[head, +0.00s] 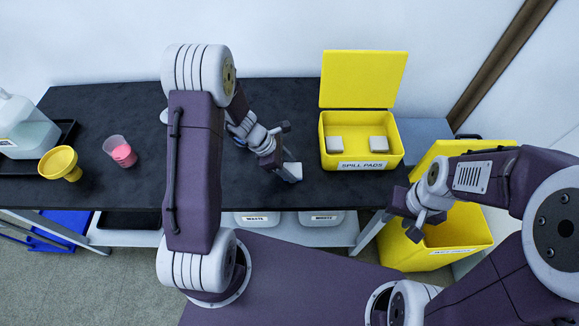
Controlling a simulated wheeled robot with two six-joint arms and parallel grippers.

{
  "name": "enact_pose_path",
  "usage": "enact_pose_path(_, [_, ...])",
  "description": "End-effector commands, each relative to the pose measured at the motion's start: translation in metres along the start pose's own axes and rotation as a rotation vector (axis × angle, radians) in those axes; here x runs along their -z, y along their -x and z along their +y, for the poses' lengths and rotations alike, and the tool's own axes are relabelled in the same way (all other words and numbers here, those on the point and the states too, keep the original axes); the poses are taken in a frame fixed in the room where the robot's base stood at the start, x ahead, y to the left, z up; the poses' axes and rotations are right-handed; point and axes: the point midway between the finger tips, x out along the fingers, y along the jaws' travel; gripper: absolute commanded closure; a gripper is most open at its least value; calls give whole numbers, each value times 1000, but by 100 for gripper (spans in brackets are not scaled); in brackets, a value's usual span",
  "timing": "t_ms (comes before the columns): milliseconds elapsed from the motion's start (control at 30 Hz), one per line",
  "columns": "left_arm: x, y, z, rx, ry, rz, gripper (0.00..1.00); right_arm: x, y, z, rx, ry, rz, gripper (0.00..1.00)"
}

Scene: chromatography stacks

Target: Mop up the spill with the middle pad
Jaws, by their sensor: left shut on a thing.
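The yellow spill pads box (362,164) stands open at the back right of the black bench. It holds a left pad (334,144) and a right pad (378,144), with an empty gap between them. My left gripper (284,165) is shut on a small pale pad (293,171), low over or on the bench to the left of the box; I cannot tell if it touches. No spill can be made out; my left arm covers part of the bench. My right gripper (413,219) is over the left edge of the yellow bin (450,258); its finger opening is unclear.
A beaker with pink liquid (121,153), a yellow funnel (61,163) and a large bottle (24,130) stand on the bench's left part. Waste containers (257,218) sit on the shelf below. The black bench top (110,100) is clear at the back left.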

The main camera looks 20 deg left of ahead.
Motion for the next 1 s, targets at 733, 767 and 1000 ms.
enact_pose_path(733, [-36, 63, 0, 0, 0, 0, 84, 7, 67, -1, 0, 0, 0, 64])
enact_pose_path(767, [-36, 62, 0, 0, 0, 0, 84, 7, 66, -1, 0, 0, 0, 64])
enact_pose_path(1000, [-35, 61, 0, 0, 0, 0, 84, 7, 64, -1, 0, 0, 0, 64])
